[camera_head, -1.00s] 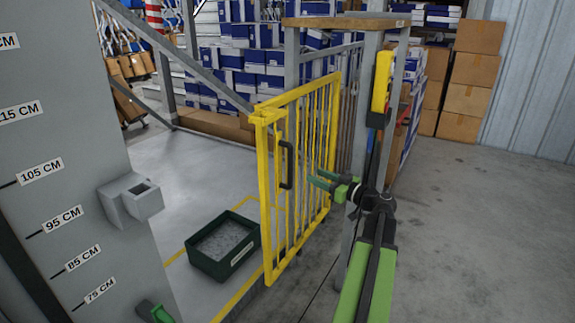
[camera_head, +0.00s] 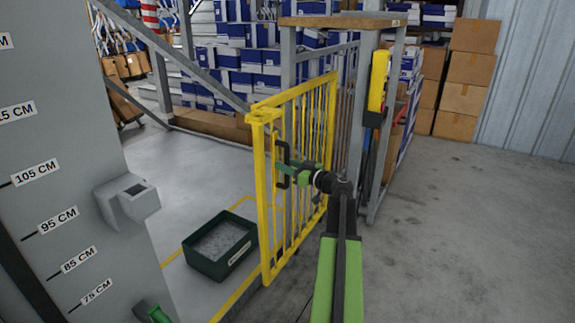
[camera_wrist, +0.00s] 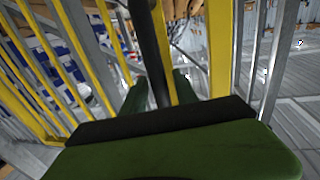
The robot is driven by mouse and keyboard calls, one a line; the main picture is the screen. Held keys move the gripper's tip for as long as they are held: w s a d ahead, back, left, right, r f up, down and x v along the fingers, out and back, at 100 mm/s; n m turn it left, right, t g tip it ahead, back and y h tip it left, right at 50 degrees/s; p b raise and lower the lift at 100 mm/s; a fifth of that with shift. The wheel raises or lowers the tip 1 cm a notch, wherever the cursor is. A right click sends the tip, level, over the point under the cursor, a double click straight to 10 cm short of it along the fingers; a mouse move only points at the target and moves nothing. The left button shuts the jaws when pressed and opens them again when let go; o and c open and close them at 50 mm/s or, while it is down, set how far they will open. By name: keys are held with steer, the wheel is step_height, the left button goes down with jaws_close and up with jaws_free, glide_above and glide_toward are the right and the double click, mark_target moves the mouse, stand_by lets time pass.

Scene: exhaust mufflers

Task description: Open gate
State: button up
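The yellow barred gate (camera_head: 262,200) stands upright in the middle of the head view, its near end post toward me. A black upright handle (camera_head: 280,150) is fixed on its side by that post. My gripper (camera_head: 290,167), with green fingers, is at the handle. In the wrist view the dark handle (camera_wrist: 155,55) passes between the two green fingers (camera_wrist: 160,92), which are apart, with a gap showing beside the right one. The gripper looks open around the handle; the fingertips' contact with it is partly hidden.
A dark green bin (camera_head: 192,256) sits on the floor left of the gate. A grey post (camera_head: 355,150) and a wooden-topped stand (camera_head: 340,22) are behind my arm. A grey panel with height marks (camera_head: 60,150) fills the left. Floor at the right is clear.

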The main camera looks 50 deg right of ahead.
jaws_close()
stand_by(1.2)
